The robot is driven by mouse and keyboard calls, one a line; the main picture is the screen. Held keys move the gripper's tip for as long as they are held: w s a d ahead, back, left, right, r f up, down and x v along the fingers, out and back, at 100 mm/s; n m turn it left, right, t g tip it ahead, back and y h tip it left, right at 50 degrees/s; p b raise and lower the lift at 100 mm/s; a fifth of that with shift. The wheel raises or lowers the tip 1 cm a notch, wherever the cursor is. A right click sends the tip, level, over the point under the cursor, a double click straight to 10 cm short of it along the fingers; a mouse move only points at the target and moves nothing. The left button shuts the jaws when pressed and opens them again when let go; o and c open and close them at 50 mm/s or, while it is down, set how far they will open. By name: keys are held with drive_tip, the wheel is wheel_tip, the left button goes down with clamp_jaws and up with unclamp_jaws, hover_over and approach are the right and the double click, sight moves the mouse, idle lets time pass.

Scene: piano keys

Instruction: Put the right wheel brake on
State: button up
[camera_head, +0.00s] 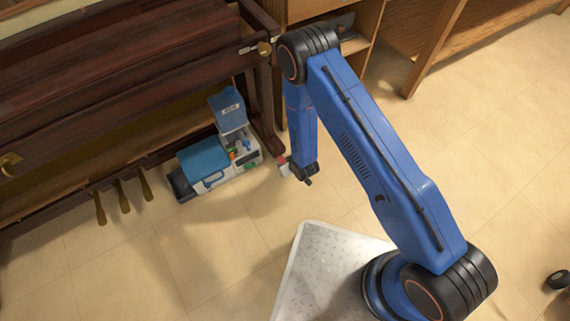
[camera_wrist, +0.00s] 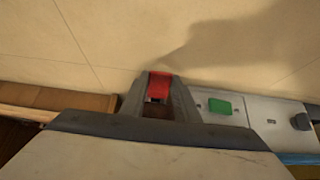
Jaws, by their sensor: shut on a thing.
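A red part (camera_wrist: 160,86), seemingly the brake lever, shows between the two grey fingers of my gripper (camera_wrist: 161,97) in the wrist view. The fingers are shut on it from both sides. In the head view my gripper (camera_head: 284,165) is low, close to the floor, beside the foot of the piano's right leg (camera_head: 268,135). A small red spot shows at its tip there. The wheel itself is hidden in both views, and I cannot tell the lever's angle.
An open toolbox with a blue lid (camera_head: 228,110) stands left of my gripper, against the piano (camera_head: 110,70); its pale edge (camera_wrist: 240,112) shows in the wrist view. Brass pedals (camera_head: 123,198) are further left. A wooden cabinet (camera_head: 350,40) stands behind. The tiled floor in front is clear.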

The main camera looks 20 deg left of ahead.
drive_tip(key=o, duration=1)
drive_tip(key=shift+o, duration=0.2)
drive_tip(key=shift+r, duration=0.1)
drive_tip(key=v, duration=1.7)
drive_tip(key=shift+d+r, duration=0.1)
